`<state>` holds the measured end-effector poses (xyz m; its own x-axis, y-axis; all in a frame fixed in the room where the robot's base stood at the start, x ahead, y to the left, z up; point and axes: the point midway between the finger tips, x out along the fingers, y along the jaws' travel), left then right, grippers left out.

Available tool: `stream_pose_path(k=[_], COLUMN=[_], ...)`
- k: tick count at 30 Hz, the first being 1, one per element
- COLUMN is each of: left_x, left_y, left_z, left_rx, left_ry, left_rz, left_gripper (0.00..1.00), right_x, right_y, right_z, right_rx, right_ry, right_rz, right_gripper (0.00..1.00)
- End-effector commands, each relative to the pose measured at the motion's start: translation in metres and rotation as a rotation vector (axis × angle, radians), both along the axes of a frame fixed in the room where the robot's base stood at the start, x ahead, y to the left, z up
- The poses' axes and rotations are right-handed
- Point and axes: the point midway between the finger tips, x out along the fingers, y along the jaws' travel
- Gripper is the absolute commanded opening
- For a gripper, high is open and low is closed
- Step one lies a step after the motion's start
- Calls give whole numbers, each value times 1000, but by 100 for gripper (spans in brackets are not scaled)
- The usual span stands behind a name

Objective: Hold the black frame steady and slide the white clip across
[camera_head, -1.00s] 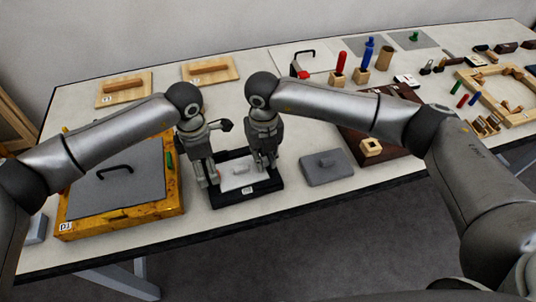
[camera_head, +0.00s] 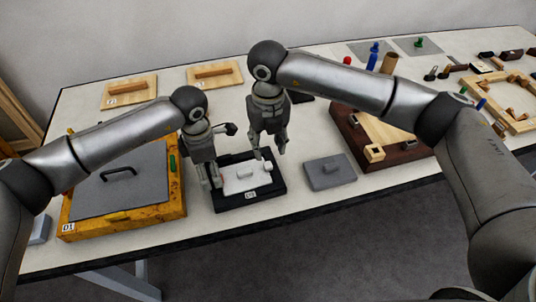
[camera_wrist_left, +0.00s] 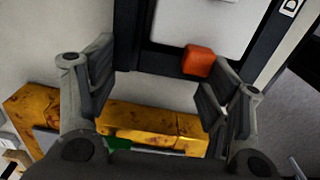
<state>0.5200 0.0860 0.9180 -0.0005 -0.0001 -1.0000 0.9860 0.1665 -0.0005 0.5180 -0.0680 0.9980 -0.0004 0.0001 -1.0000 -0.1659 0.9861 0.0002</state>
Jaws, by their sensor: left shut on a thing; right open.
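The black frame (camera_head: 222,203) lies flat on the table, with a white plate (camera_head: 232,184) inside it. A small raised white piece (camera_head: 245,172) sits mid-plate, and another white piece (camera_head: 267,166), which may be the clip, stands near the frame's right side. My left gripper (camera_head: 212,184) is shut on the frame's left side; in the left wrist view the frame's black bar (camera_wrist_left: 160,60) lies by the fingers, beside an orange-red block (camera_wrist_left: 198,60). My right gripper (camera_head: 269,155) is open and empty, just above the frame's right side.
A yellow wooden box (camera_head: 120,222) with a grey lid stands close on the left. A grey plate (camera_head: 329,172) lies right of the frame, with a dark brown board (camera_head: 400,155) beyond it. Two wooden boards (camera_head: 128,90) (camera_head: 214,74) lie behind. The table's front edge is close.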

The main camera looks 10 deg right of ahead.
Motion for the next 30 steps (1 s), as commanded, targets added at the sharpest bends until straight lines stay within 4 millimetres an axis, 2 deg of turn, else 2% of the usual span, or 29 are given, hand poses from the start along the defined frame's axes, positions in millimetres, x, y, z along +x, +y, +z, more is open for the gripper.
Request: stream_pose_path(k=[3, 9, 21, 22, 27, 30], left_x=[0, 0, 0, 0, 0, 0], left_y=[0, 0, 0, 0, 0, 0], left_z=[0, 0, 0, 0, 0, 0], left_rx=[0, 0, 0, 0, 0, 0], left_ry=[0, 0, -1, -1, -1, 0], left_rz=[1, 1, 1, 1, 1, 0], left_gripper=[40, 40, 40, 73, 95, 97], right_x=[1, 0, 0, 0, 0, 0], right_y=[0, 0, 0, 0, 0, 0], right_z=[23, 43, 46, 46, 46, 46], right_rx=[1, 1, 1, 1, 1, 1], right_ry=[-4, -2, 0, 0, 0, 0], right_rz=[1, 0, 0, 0, 1, 1], right_gripper=[41, 41, 41, 41, 41, 41])
